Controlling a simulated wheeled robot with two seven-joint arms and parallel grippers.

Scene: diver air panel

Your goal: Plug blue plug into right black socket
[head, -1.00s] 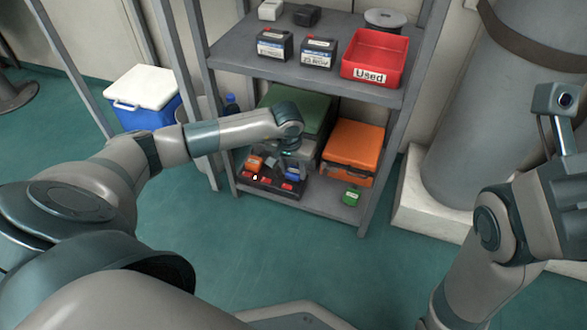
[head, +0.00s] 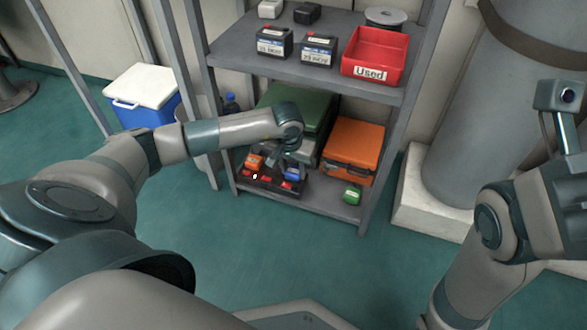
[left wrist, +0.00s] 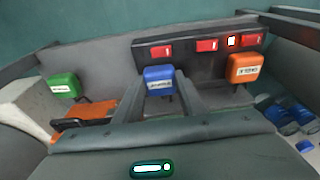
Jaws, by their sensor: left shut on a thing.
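The blue plug (head: 292,174) is at the right end of the black socket strip (head: 245,180) on the lower shelf. In the left wrist view the blue plug (left wrist: 158,80) is held between the fingers of my left gripper (left wrist: 175,92), right beside the black strip (left wrist: 185,40) with its red switches. I cannot tell whether it is seated in the right socket, since the contact is hidden. My left gripper also shows in the head view (head: 284,163), shut on the plug. My right gripper is out of view.
An orange plug (head: 254,161) sits at the strip's left end. A green plug (head: 352,194) lies apart on the shelf at right. An orange case (head: 352,148) and a green box (head: 300,105) stand behind. The upper shelf with the red bin (head: 375,52) is above.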

